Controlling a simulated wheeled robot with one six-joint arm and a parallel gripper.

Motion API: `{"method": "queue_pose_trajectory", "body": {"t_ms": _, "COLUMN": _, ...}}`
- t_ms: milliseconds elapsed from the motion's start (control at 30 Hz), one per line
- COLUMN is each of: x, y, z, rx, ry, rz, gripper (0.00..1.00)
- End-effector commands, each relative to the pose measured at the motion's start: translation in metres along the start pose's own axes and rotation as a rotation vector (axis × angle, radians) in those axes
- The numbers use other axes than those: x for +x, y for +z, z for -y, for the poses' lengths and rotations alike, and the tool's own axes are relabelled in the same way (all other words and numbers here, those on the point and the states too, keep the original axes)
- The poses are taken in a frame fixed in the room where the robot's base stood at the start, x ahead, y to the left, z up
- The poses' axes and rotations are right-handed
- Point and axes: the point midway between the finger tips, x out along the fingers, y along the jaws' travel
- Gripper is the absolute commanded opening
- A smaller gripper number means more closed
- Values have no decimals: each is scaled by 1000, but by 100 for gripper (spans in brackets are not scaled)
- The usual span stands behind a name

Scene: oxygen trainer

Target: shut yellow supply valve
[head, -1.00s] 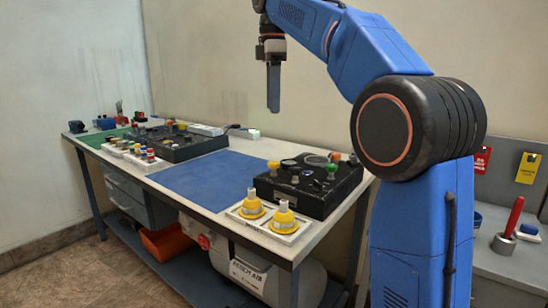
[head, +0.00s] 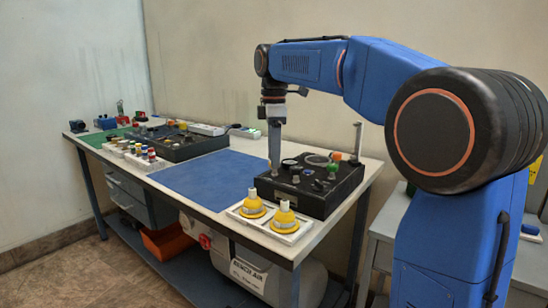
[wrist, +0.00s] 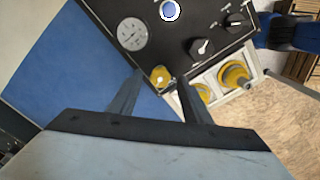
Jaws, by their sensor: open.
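The yellow supply valve is a small yellow knob (wrist: 160,76) at the corner of the black panel box (head: 318,199). In the wrist view it shows between my fingertips. In the head view my gripper (head: 274,165) hangs pointing down in front of it and hides it. My gripper also shows in the wrist view (wrist: 158,80), with its two fingers apart and nothing held. I cannot tell whether the fingertips are beside the knob or still above it.
The panel also has a gauge (wrist: 132,34), black knobs (wrist: 202,47) and a green knob (head: 332,170). Two yellow-based fittings (head: 284,216) stand in white trays in front of it. A blue mat (head: 195,180) lies clear to the left.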

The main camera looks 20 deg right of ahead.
Motion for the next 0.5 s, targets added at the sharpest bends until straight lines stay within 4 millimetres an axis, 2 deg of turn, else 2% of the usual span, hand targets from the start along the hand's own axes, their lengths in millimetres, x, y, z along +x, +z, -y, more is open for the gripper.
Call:
{"method": "queue_pose_trajectory", "body": {"t_ms": 133, "x": 8, "y": 0, "z": 0, "rx": 0, "ry": -1, "rz": 0, "gripper": 44}}
{"method": "queue_pose_trajectory", "body": {"t_ms": 433, "x": 9, "y": 0, "z": 0, "rx": 0, "ry": 0, "rz": 0, "gripper": 44}}
{"method": "queue_pose_trajectory", "body": {"t_ms": 500, "x": 9, "y": 0, "z": 0, "rx": 0, "ry": 0, "rz": 0, "gripper": 28}}
